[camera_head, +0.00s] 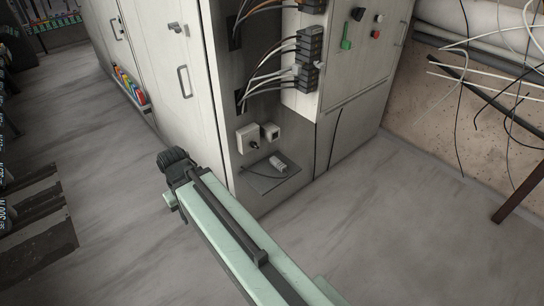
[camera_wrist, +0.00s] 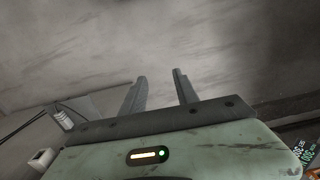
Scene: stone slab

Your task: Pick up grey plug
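The grey plug (camera_head: 278,165) lies on a small dark shelf (camera_head: 268,186) at the foot of the cabinet in the head view, with a thin dark cord by it. A pale plug-like piece with dark cords, probably the same plug (camera_wrist: 63,119), shows at the left of the wrist view. My gripper (camera_wrist: 160,86) is open in the wrist view, with nothing between its two fingers. In the head view its end is a dark shape left of the shelf, apart from the plug; its fingers cannot be made out there.
Two pale wall boxes, one a socket (camera_head: 248,138), sit above the shelf. Black connectors (camera_head: 308,45) with cables hang higher on the cabinet (camera_head: 173,75). Loose wires and a rusty bar (camera_head: 520,195) are at the right. The grey floor (camera_head: 400,235) at front right is clear.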

